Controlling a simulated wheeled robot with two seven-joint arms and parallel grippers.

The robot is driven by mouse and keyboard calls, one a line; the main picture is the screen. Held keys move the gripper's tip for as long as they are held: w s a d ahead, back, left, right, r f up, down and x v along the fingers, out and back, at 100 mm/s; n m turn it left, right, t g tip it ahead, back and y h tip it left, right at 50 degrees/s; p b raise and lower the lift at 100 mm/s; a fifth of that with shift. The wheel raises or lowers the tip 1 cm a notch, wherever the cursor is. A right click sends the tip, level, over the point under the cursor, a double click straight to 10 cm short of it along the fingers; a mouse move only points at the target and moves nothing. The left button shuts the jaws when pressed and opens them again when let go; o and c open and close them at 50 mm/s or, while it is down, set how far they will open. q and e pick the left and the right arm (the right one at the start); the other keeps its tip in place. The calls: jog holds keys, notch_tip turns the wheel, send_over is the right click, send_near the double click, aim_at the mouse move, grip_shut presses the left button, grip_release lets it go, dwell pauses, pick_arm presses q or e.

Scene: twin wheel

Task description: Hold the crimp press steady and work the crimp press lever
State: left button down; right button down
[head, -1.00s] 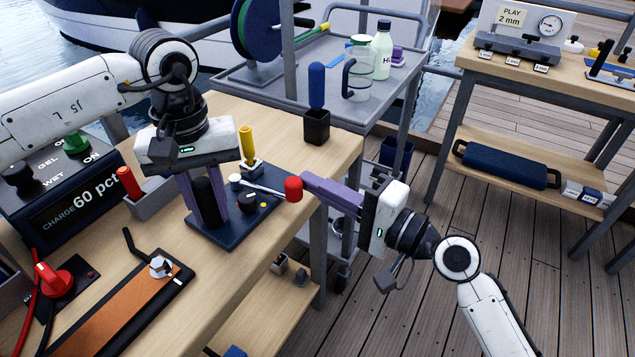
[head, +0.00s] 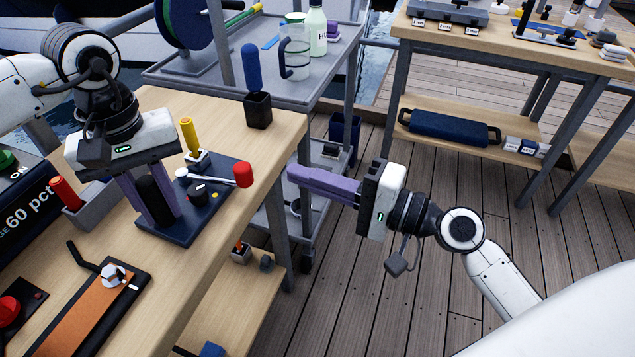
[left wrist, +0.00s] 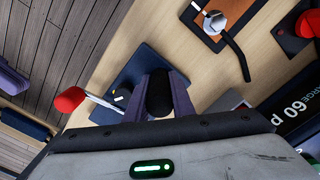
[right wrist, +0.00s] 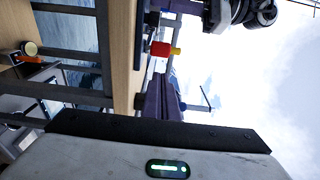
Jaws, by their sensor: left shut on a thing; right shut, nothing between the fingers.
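The crimp press has a dark blue base (head: 190,232) on the wooden bench, with a black upright post (head: 157,203) at its left side. Its silver lever ends in a red knob (head: 243,174), which points right toward the bench edge. My left gripper (head: 150,210) comes down from above and is shut on the black post; its purple fingers flank the post in the left wrist view (left wrist: 160,95). My right gripper (head: 290,173) is shut and empty, off the bench edge to the right of the red knob, apart from it. The red knob also shows in the right wrist view (right wrist: 160,49).
A yellow-handled tool (head: 188,135) stands just behind the press. A black holder with a blue handle (head: 257,110) stands at the bench's back corner. An orange strip fixture (head: 85,315) lies in front. A grey cart (head: 215,85) stands behind; open deck lies right.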

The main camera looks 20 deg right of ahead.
pick_arm(q)
jog(key=shift+a, duration=0.1)
pick_arm(e)
jog(key=shift+s+d, duration=0.25)
jog(key=shift+s, duration=0.4)
jog(key=shift+s+d, duration=0.2)
jog(key=shift+s, duration=0.4)
pick_arm(q)
jog(key=shift+w, duration=0.1)
pick_arm(e)
jog(key=v, duration=1.2)
pick_arm(q)
jog(key=c, duration=1.4)
grip_release()
jog(key=shift+a, duration=0.1)
jog(key=shift+c, duration=0.2)
notch_tip(320, 180, up, 12)
